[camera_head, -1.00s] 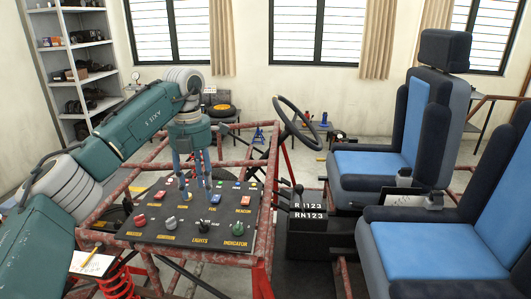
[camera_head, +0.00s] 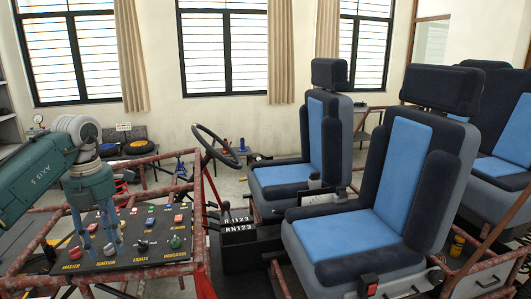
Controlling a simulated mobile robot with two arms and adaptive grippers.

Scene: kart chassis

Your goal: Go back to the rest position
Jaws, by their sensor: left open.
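My left gripper (camera_head: 101,246) comes in from the left with its blue fingers pointing down. The fingers are apart with nothing between them. They overlap the left part of the dark control panel (camera_head: 165,249) in the picture; I cannot tell the exact gap to its surface. The fingers hide part of the panel's left side. My right gripper is not in view.
A rusty red tube frame (camera_head: 150,272) surrounds the panel. A steering wheel (camera_head: 216,146) stands behind it. A black box with RN123 plates (camera_head: 240,228) is right of the panel. Blue and black seats (camera_head: 385,190) fill the right.

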